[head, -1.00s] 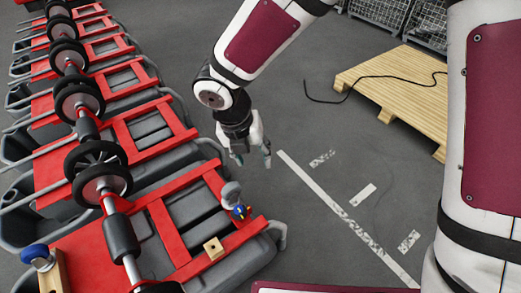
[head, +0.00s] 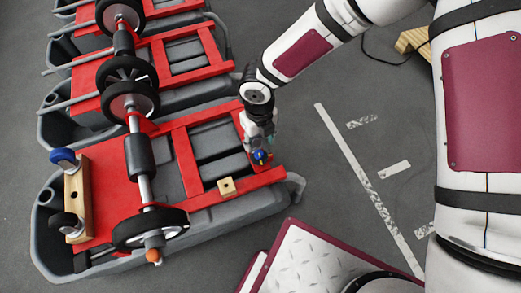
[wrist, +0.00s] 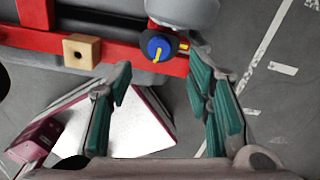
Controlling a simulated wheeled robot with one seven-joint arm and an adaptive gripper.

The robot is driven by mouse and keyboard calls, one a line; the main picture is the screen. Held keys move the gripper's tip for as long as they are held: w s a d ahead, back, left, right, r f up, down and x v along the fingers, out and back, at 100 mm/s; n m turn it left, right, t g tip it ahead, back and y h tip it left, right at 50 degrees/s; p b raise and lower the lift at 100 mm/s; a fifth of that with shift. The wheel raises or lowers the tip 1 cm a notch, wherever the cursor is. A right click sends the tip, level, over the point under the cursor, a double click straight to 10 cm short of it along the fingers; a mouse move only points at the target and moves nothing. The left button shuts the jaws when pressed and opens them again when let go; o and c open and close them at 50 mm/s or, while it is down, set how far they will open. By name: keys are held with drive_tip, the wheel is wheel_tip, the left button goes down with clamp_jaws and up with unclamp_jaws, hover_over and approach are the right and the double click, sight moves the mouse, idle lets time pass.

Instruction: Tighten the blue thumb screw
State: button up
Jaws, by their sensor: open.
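The blue thumb screw (wrist: 157,47) is a round blue knob with a yellow mark, on the red frame beside a rounded grey part. In the head view the screw (head: 260,156) is small, near the right end of the nearest red frame. My gripper (wrist: 166,88) is open and empty, its two green-padded fingers spread wide. In the wrist view the knob lies beyond the fingertips, toward the right finger and apart from the left one. In the head view my gripper (head: 262,145) is right above the screw and partly covers the grey part beside it.
A small wooden block (head: 227,187) with a hole sits on the red frame left of the screw. A wheeled shaft (head: 139,150) runs along the tanks. A wooden block with a blue-topped wheel (head: 64,156) stands at far left. Grey floor with white lines lies to the right.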

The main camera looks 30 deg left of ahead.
sight(259, 154)
wheel_tip(259, 154, down, 7)
drive_tip(key=shift+f+b, duration=0.1)
drive_tip(key=shift+b, duration=0.35)
drive_tip(key=shift+c, duration=0.2)
clamp_jaws()
